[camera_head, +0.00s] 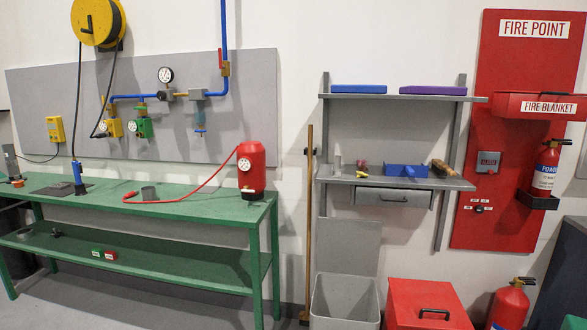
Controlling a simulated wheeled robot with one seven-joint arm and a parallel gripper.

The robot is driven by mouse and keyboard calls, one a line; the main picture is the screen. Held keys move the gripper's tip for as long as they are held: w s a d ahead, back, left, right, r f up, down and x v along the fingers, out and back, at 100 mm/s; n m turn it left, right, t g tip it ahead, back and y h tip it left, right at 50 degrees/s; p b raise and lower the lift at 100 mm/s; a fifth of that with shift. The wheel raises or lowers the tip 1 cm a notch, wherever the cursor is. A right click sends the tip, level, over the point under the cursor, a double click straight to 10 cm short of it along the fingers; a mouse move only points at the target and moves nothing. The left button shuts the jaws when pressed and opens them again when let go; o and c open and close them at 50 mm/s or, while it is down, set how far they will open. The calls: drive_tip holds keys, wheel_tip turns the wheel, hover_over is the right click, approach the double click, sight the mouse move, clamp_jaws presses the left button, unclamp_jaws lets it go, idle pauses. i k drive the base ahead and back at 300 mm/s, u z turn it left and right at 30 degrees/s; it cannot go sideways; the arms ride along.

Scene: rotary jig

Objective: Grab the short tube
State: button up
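A short grey upright cylinder (149,194) stands on the green workbench (203,203), beside the end of a red hose. A smaller pale grey cylinder (337,163) stands at the left end of the lower wall shelf (350,181). I cannot tell for certain which of these is the short tube, or whether either is hollow. My gripper is not in view.
A red tank (251,170) with a gauge stands at the bench's right end; its red hose (190,195) curves toward the cylinder. A blue upright tool (78,178) stands to the left. A grey bin (344,303) and red box (427,305) stand on the floor.

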sight(336, 159)
drive_tip(key=u, duration=0.15)
drive_tip(key=i, duration=1)
